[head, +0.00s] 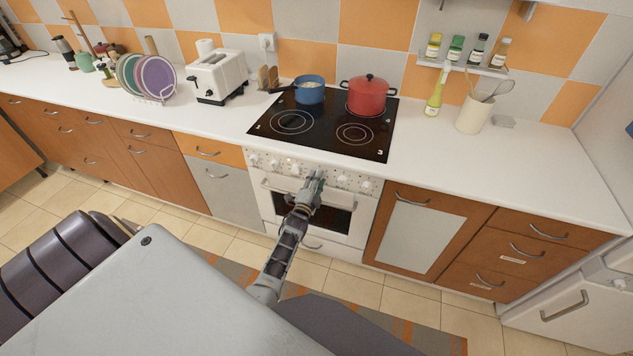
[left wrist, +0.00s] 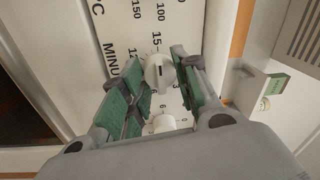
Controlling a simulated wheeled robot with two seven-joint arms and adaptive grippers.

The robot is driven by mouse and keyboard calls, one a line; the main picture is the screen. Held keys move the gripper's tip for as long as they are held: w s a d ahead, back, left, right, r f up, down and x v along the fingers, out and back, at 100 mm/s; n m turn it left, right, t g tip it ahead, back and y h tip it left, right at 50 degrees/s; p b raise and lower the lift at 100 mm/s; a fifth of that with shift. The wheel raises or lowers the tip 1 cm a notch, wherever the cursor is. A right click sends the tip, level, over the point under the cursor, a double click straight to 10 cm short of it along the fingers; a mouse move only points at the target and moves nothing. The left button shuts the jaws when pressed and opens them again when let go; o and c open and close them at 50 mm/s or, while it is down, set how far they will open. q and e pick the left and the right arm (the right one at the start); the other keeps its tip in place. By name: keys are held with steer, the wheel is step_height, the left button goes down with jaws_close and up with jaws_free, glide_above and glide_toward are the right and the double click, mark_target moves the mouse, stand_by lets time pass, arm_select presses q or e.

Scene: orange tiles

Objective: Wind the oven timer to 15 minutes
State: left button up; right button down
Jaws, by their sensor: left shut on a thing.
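The white oven (head: 272,206) stands under the black hob, with a row of knobs on its white front panel. My left gripper (head: 316,182) reaches the middle of this panel. In the left wrist view, my left gripper (left wrist: 161,76) has its green-padded fingers on either side of a white knob (left wrist: 158,72) and is shut on it. Printed numbers and part of the word "MINU" show beside this knob. A second white knob (left wrist: 160,123) sits closer to the palm. The exact minute setting cannot be read. My right gripper is not in view.
A blue pot (head: 309,92) and a red lidded pot (head: 367,97) stand on the hob (head: 322,128). A white toaster (head: 217,78) and a plate rack are to the left. The oven handle runs below the panel. The floor before the right cabinets is clear.

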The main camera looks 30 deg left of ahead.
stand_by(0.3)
arm_select(q)
steer(key=o, duration=1)
steer(key=shift+s, duration=0.15)
steer(key=shift+v, duration=5.85)
